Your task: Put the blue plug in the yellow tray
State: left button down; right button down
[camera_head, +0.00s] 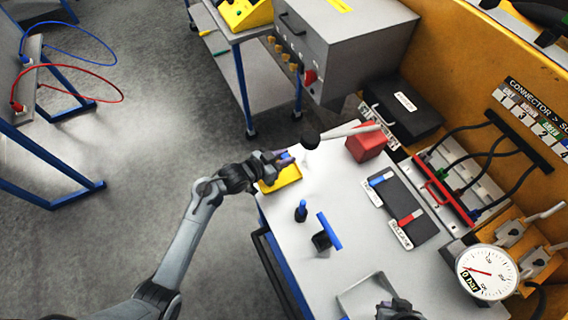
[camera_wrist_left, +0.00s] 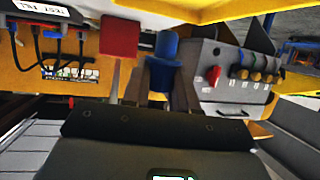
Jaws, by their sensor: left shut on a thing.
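My left gripper (camera_head: 285,158) is over the yellow tray (camera_head: 290,177) at the table's far left corner in the head view. Its fingers (camera_wrist_left: 160,85) are shut on the blue plug (camera_wrist_left: 163,50), which stands out between them in the left wrist view. In the head view only a small bit of the plug (camera_head: 287,156) shows at the fingertips. The plug appears to be above the tray; whether it touches the tray cannot be told. The gripper hides part of the tray. My right gripper (camera_head: 400,310) is at the bottom edge, and its fingers are not clear.
A blue-topped peg (camera_head: 301,210) and a blue T-shaped piece (camera_head: 328,232) stand on the table. A dark holder (camera_head: 404,208), a gauge (camera_head: 486,273) and a grey box (camera_head: 345,45) stand around.

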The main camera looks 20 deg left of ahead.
pick_arm(q)
jog(key=shift+f, duration=1.8)
pick_arm(e)
jog(key=shift+f, duration=0.25)
pick_arm(q)
jog(key=shift+f+b, duration=0.2)
jog(key=shift+b, duration=0.15)
pick_arm(e)
jog(key=shift+f, duration=0.1)
pick_arm(q)
jog(key=c, duration=0.8)
grip_release()
jog(key=shift+c, duration=0.2)
jog(key=shift+r, duration=0.15)
